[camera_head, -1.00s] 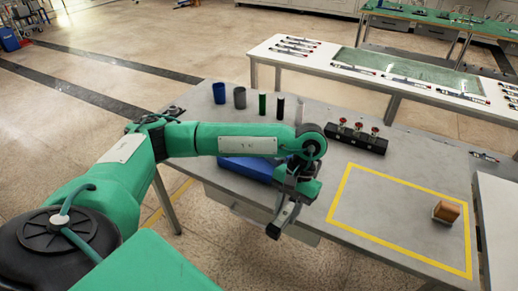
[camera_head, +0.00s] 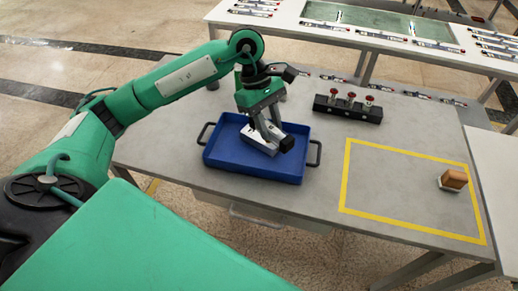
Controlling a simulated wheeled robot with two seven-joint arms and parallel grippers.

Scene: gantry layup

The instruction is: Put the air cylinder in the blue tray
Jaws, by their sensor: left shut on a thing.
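The blue tray (camera_head: 225,158), with a dark handle at each end, sits on the grey table. My left gripper (camera_head: 270,138) reaches down over the tray's middle. It is shut on a silver, block-like piece, which I take to be the air cylinder (camera_head: 256,143). The piece lies tilted within the tray's outline, partly covered by the fingers. I cannot tell whether it touches the tray floor. My right gripper is not in view.
A black block with red-topped parts (camera_head: 347,108) stands behind the tray on the right. A brown block (camera_head: 453,180) sits at the right edge of the yellow-outlined area (camera_head: 400,195), which is otherwise clear. A white table (camera_head: 310,30) with several cylinder-like parts stands behind.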

